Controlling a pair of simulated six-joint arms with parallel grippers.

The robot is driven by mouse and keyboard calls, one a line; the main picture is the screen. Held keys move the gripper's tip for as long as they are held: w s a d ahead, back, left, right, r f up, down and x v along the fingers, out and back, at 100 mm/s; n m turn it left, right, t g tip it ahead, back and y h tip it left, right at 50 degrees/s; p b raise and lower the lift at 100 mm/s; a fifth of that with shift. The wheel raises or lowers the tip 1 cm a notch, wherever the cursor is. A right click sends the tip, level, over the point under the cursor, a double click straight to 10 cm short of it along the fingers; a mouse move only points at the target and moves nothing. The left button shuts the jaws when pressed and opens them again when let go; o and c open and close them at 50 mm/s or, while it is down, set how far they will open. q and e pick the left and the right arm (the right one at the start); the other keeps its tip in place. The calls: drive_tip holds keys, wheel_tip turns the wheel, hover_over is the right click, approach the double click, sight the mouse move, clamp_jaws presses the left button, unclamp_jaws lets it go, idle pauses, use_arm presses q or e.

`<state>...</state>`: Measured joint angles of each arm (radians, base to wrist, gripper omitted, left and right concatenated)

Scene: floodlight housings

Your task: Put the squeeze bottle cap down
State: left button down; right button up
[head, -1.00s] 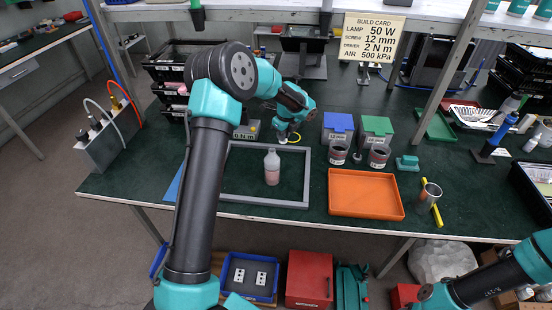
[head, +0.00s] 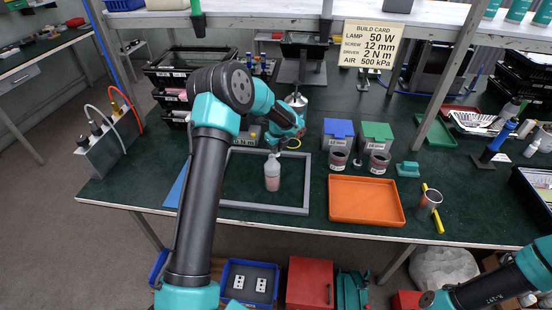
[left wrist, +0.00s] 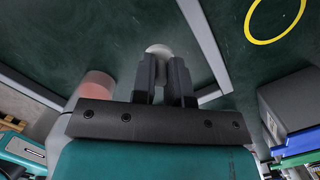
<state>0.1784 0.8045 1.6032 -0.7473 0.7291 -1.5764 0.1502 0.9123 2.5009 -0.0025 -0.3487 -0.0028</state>
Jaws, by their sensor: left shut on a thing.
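The squeeze bottle cap (left wrist: 159,49) is a small pale round piece between my left fingertips in the left wrist view. My left gripper (left wrist: 164,72) is shut on it, with dark green table surface beyond. In the head view the left gripper (head: 274,150) is behind and close above the squeeze bottle (head: 272,176), a pale bottle with pinkish contents standing upright inside a grey frame (head: 265,209). The bottle also shows at the left in the left wrist view (left wrist: 97,86). The cap cannot be made out in the head view. My right gripper is out of view.
An orange tray (head: 365,220) lies right of the frame. Two dark-rimmed cups (head: 379,162) stand before blue-lidded and green-lidded boxes (head: 375,133). A yellow ring (left wrist: 274,38) lies behind the frame. The frame's inside has bare room around the bottle.

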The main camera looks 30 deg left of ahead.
use_arm(q)
drive_tip(key=shift+f, duration=0.6)
drive_tip(key=shift+f, duration=1.85)
drive_tip(key=shift+f, duration=0.1)
drive_tip(key=c, duration=1.1)
unclamp_jaws()
drive_tip(key=shift+c, duration=0.2)
wheel_tip(320, 180, up, 12)
drive_tip(key=d, duration=0.1)
drive_tip(key=shift+s+d, duration=0.3)
drive_tip(key=shift+d, duration=0.05)
